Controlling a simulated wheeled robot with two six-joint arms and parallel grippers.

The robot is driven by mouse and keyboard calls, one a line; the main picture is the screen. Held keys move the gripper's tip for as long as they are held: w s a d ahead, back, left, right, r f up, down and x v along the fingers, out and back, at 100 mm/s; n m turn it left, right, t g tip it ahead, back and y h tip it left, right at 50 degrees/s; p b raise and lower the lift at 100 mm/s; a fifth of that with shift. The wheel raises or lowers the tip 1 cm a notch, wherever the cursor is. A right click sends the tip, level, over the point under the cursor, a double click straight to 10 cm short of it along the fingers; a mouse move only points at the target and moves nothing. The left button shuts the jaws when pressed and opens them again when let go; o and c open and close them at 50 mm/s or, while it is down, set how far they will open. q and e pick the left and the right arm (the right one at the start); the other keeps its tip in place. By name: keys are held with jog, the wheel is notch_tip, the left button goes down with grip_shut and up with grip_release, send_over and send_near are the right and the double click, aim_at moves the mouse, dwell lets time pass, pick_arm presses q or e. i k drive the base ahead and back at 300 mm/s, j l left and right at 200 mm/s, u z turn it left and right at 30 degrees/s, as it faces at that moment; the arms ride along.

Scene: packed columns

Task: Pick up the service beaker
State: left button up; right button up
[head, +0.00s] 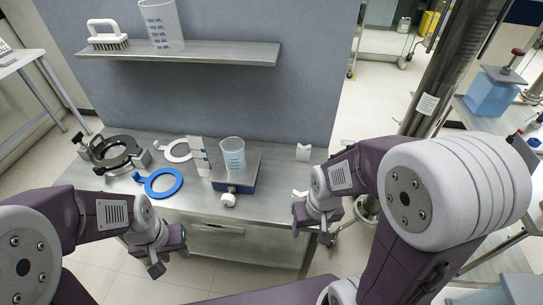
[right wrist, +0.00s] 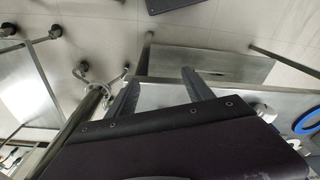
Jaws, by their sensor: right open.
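A small clear beaker (head: 233,154) with graduation marks and pale contents stands upright on a blue-sided plate device (head: 240,181) on the steel bench. A larger clear graduated beaker (head: 161,24) stands on the wall shelf; I cannot tell which one is the service beaker. My left gripper (head: 170,261) is in front of the bench's front left, open and empty. My right gripper (head: 314,236) is by the bench's right end, apart from both beakers. Its two fingers (right wrist: 160,80) are spread and empty in the right wrist view, where neither beaker shows.
On the steel bench (head: 270,200) are a black ring clamp (head: 115,153), a blue ring (head: 158,183), a white ring (head: 177,151) and a white stepped block (head: 200,157) close left of the small beaker. The shelf (head: 190,53) overhangs the bench's back and also holds a brush (head: 107,36).

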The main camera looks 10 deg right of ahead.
aim_at(232, 148)
jog(key=j+z, duration=0.65)
jog(key=j, duration=0.3)
